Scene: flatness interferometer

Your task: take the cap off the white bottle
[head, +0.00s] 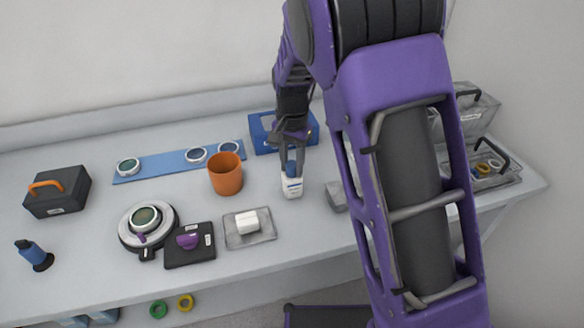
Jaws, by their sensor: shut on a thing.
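The white bottle (292,188) stands upright on the table, right of the orange cup. It has a blue band or label on its body. My gripper (292,163) points down right above it, with its fingers around the blue cap (291,169). The gripper is shut on the cap. The cap is partly hidden by the fingers, and I cannot tell whether it is still seated on the bottle's neck.
Left of the bottle stands an orange cup (226,175); a grey tray (262,238) holds a white block. Behind is a blue box (264,139). A small grey block (336,196) sits close right. My arm hides much of the table's right side.

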